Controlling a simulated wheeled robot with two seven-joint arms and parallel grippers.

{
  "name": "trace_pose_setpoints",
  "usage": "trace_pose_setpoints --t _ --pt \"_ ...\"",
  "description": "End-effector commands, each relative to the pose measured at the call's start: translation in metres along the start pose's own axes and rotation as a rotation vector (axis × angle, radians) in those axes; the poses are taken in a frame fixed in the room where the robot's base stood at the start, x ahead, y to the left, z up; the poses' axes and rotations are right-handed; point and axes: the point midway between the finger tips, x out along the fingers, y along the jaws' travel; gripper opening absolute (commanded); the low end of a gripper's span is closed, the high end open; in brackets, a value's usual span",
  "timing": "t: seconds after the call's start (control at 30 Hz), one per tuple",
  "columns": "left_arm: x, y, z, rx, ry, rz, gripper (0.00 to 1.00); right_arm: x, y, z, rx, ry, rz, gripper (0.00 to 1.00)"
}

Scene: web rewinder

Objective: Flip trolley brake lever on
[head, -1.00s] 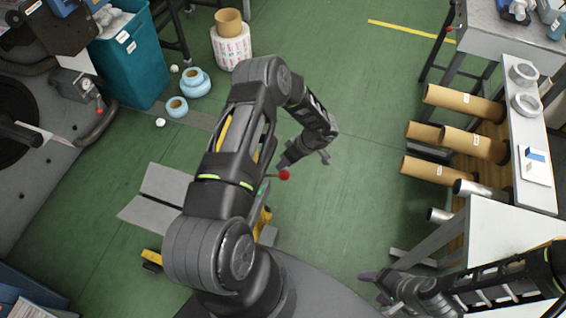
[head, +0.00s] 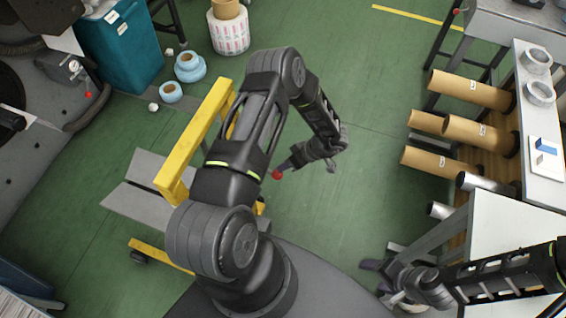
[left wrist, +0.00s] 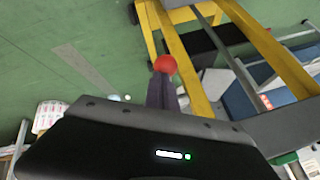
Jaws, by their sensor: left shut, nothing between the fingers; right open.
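The trolley has a yellow frame (head: 200,135), partly hidden behind my left arm. A lever with a red ball knob (head: 277,175) shows just right of that arm. My left gripper (head: 287,166) is at the knob, with its fingers shut and empty. In the left wrist view the red knob (left wrist: 165,64) appears right at the tips of the shut fingers (left wrist: 162,88); I cannot tell whether they touch. The lever's lower part is hidden. My right gripper (head: 374,278) is open and empty at the lower right, away from the trolley.
Grey plates (head: 145,190) lie left of my left arm. A rack with cardboard tubes (head: 470,90) and a white table (head: 515,235) stand on the right. A teal bin (head: 125,45) and rolls (head: 190,67) are at the upper left. Green floor is clear in the middle.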

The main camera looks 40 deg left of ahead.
Motion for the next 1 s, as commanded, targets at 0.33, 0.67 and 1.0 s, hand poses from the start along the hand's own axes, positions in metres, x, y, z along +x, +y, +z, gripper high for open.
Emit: trace_pose_setpoints --t 0.33,0.67,1.0 --pt "0.027 0.012 0.016 0.001 0.0 0.0 0.0 0.029 0.011 -0.001 0.0 0.002 0.0 0.64" --pt "0.037 0.012 0.021 0.002 -0.004 -0.003 0.0 0.035 0.014 -0.001 0.0 0.003 0.0 0.64" --pt "0.041 0.009 0.021 0.002 -0.005 -0.01 0.0 0.036 0.014 -0.001 0.0 0.003 0.0 0.64"
